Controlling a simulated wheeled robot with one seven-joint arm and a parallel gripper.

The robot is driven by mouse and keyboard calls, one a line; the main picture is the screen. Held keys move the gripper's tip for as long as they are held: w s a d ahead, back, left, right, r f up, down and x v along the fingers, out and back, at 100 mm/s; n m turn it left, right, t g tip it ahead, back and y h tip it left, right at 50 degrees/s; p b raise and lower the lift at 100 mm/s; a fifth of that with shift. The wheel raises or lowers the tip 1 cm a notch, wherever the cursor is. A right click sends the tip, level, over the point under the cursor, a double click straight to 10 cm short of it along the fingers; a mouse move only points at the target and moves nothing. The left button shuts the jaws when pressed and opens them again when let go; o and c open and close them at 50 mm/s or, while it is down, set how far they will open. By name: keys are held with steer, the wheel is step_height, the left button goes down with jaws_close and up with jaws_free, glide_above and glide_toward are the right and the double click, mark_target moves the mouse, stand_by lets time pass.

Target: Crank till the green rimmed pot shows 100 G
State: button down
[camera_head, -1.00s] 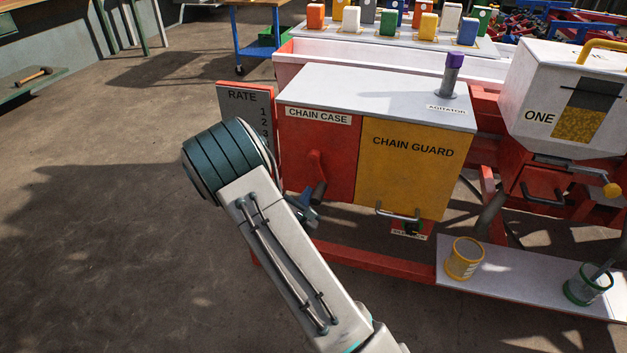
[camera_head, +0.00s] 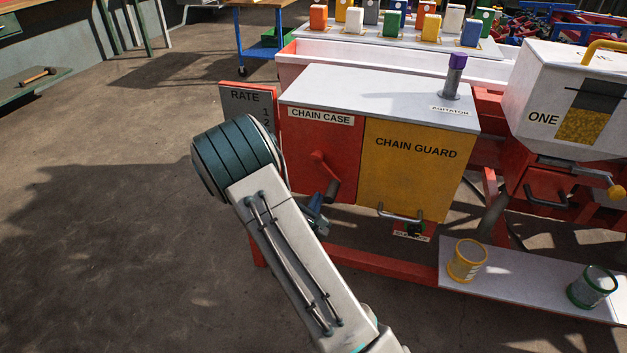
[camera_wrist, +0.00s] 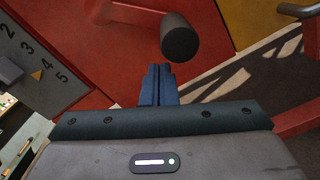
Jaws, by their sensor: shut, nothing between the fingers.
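The green rimmed pot (camera_head: 592,287) stands upright on the white board at the lower right. I cannot read any amount on it. The red crank (camera_head: 322,166) is on the red chain case (camera_head: 321,133), with its dark handle hanging low and to the right. The handle's round end (camera_wrist: 180,37) shows close in the wrist view. My gripper (camera_head: 317,208) is shut and empty, just below and left of the handle. In the wrist view my fingertips (camera_wrist: 158,70) lie just short of the handle, with no visible grip on it.
The yellow chain guard (camera_head: 405,165) with a grey bar handle is right of the crank. A yellow rimmed pot (camera_head: 467,260) stands left of the green one. The rate plate (camera_head: 250,104) is left of the case. Open floor lies at the left.

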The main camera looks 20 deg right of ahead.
steer(key=v, duration=0.7)
steer(key=shift+s+a, duration=0.2)
steer(key=shift+s, duration=0.1)
steer(key=s+d+r+m+g+h+p, duration=0.2)
steer(key=s+d+r+m+g+p, duration=0.35)
steer(key=r, duration=0.45)
steer(key=s+d+r+m+g+h+p, duration=0.2)
steer(key=s+d+r+m+g+p, duration=0.4)
steer(key=r, duration=0.3)
steer(key=s+a+r+m+g+y+p, duration=0.3)
steer(key=s+r+m+g+y+p, duration=0.25)
steer(key=s+r+m+p, duration=0.35)
steer(key=a+r+m+t+y+p, duration=0.2)
steer(key=a+r+t+y+p, duration=0.3)
steer(key=a+r+y+p, duration=0.4)
step_height(320, 180, up, 8)
steer(key=shift+a+f, duration=0.15)
steer(key=shift+a, duration=1.1)
